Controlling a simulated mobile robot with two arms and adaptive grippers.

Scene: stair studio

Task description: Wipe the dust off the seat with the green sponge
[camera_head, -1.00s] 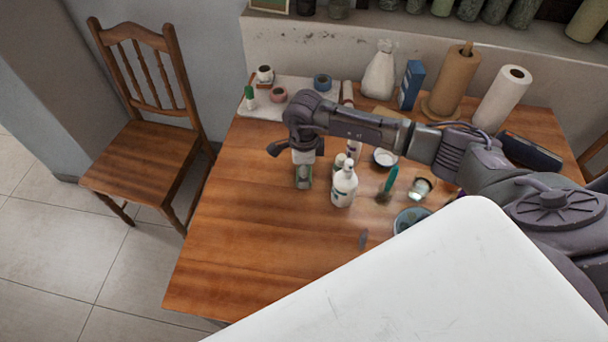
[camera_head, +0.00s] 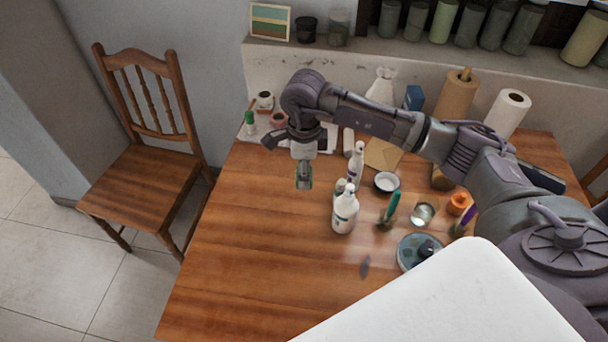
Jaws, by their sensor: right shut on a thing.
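The wooden chair stands left of the table, and its brown seat (camera_head: 143,182) faces up, bare of objects. I cannot make out dust on it at this size. My right gripper (camera_head: 304,180) points down over the table's left part, left of the white pump bottle (camera_head: 345,212). It is shut on a small green thing, which seems to be the green sponge (camera_head: 304,184); the fingers hide most of it. It appears to be held above the tabletop. My left gripper is not in view.
The wooden table (camera_head: 240,265) carries bottles, brushes, a glass, a blue-grey dish (camera_head: 410,252) and paper rolls, mostly right of the gripper. A white tray with small jars (camera_head: 249,122) lies at its back left. The front left tabletop is clear.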

